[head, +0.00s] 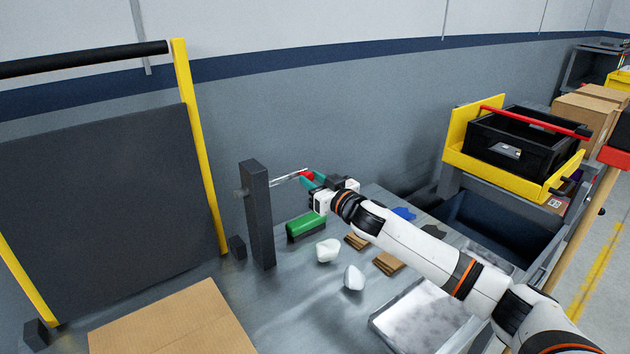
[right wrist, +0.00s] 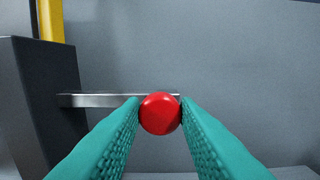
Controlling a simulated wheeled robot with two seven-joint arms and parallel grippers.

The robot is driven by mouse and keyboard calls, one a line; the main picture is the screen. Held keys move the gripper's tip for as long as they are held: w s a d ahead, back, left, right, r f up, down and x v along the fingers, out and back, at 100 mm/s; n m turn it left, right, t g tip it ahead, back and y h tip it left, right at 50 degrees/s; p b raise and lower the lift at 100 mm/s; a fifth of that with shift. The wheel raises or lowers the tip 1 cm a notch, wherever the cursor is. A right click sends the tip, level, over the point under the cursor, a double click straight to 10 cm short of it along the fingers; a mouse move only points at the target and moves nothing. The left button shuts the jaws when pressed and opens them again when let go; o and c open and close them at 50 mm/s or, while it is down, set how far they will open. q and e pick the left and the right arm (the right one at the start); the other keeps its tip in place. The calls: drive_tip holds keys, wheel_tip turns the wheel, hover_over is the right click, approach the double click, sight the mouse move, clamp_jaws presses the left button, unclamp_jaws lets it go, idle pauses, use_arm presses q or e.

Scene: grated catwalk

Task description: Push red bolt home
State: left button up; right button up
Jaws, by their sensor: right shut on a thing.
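The red bolt head (right wrist: 160,113) shows between the teal fingers of my right gripper (right wrist: 160,122) in the right wrist view. The gripper is shut on it. A silver bar (right wrist: 100,100) runs from behind the red head to a dark post (right wrist: 38,100) at the left. In the head view, the red head (head: 307,175) is partly hidden by my right gripper (head: 313,180). The silver bar (head: 287,178) reaches left to the upright dark post (head: 257,215), with a small end showing on its left side. My left gripper is not in view.
On the grey table lie a green block (head: 306,226), white lumps (head: 328,250), brown folded pieces (head: 389,262) and a blue piece (head: 404,213). A cardboard sheet (head: 175,325) and a white-filled tray (head: 425,315) are in front. A black crate (head: 525,142) stands right.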

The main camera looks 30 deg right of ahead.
sight(277, 181)
drive_tip(key=a, duration=0.4)
drive_tip(key=s+a+p, duration=0.1)
drive_tip(key=a, duration=0.2)
drive_tip(key=o, duration=1)
drive_tip(key=shift+a, duration=0.15)
drive_tip(key=shift+c, duration=0.2)
drive_tip(key=shift+s, duration=0.3)
drive_tip(key=s+d+b, duration=0.2)
drive_tip(key=s, duration=0.9)
drive_tip(key=shift+s, duration=0.2)
